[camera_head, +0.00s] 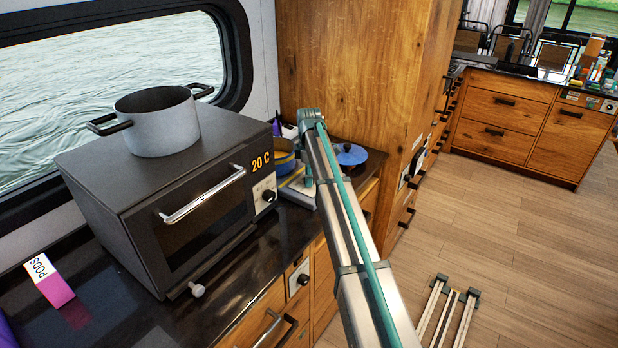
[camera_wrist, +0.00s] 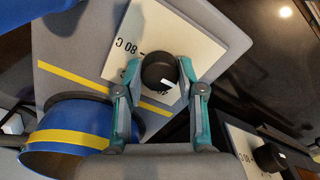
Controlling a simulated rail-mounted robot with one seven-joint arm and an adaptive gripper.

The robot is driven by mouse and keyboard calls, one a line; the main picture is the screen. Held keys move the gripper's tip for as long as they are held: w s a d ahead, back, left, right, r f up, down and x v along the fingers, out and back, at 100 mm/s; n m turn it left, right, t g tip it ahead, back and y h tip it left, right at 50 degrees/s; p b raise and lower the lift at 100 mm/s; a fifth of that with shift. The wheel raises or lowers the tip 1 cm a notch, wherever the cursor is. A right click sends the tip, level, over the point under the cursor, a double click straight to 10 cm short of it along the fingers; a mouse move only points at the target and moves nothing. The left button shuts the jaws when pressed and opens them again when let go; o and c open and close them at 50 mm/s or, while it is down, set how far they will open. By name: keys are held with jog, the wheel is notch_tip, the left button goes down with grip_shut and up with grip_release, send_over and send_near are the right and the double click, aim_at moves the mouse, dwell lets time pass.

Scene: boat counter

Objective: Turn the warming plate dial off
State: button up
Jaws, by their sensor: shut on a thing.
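The warming plate (camera_wrist: 62,52) is a grey slab with a yellow stripe, and its white panel (camera_wrist: 160,25) reads "80 C". It also shows in the head view (camera_head: 299,194), partly behind my arm. The black round dial (camera_wrist: 157,72) is on this panel, with a white mark on its lower right side in the wrist view. Lettering under that side is partly covered. My gripper (camera_wrist: 159,70) has one finger on each side of the dial and is shut on it. In the head view my arm hides the dial and most of my gripper.
A blue pot with a yellow band (camera_wrist: 66,137) stands on the plate, close to my gripper. The oven (camera_head: 180,210), carrying a grey pot (camera_head: 158,125), is left of the plate. A blue-lidded pan (camera_head: 350,154) is to the right. Another dial (camera_wrist: 270,157) is at lower right.

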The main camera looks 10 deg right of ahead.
dwell(0.5)
jog(key=o, duration=1.1)
jog(key=shift+o, duration=0.2)
jog(key=shift+r, duration=0.1)
notch_tip(320, 180, up, 12)
